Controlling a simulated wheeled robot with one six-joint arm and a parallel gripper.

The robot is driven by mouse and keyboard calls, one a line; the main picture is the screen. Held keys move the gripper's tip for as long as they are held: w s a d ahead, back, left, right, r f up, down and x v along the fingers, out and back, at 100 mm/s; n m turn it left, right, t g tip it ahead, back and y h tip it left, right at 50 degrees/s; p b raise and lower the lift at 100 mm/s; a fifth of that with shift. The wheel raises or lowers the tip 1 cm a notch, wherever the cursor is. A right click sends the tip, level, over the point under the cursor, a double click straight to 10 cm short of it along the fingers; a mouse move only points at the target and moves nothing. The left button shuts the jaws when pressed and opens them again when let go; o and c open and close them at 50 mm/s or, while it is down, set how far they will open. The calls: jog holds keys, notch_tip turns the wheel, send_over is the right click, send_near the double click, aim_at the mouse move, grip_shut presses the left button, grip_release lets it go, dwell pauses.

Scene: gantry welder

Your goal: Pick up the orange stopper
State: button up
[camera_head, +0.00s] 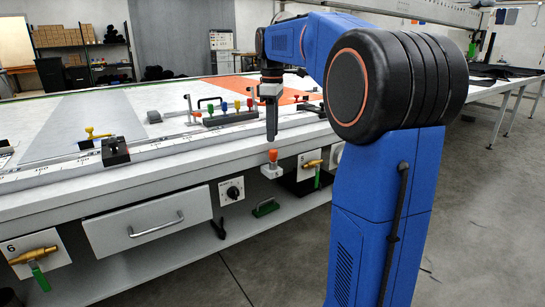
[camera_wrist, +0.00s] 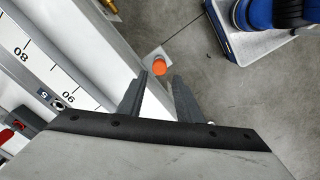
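The orange stopper (camera_head: 272,155) sits on a small pale bracket (camera_head: 271,171) at the table's front edge. It also shows in the wrist view as an orange disc (camera_wrist: 158,64) on a light plate (camera_wrist: 155,54). My gripper (camera_head: 271,138) points down just above the stopper in the head view, apart from it. In the wrist view the two dark fingers of my gripper (camera_wrist: 162,77) stand apart with nothing between them. The stopper lies just beyond the fingertips there. The stopper's underside is hidden.
The long white table (camera_head: 60,190) with a ruler strip fills the left. A rack of coloured knobs (camera_head: 230,114) and a black clamp block (camera_head: 115,151) stand on it. A brass valve with a green handle (camera_head: 313,164) is right of the stopper. Grey floor is open at right.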

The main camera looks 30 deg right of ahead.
aim_at(273, 150)
jog(key=shift+d+f, duration=0.1)
jog(key=shift+f, duration=3.75)
jog(key=c, duration=0.8)
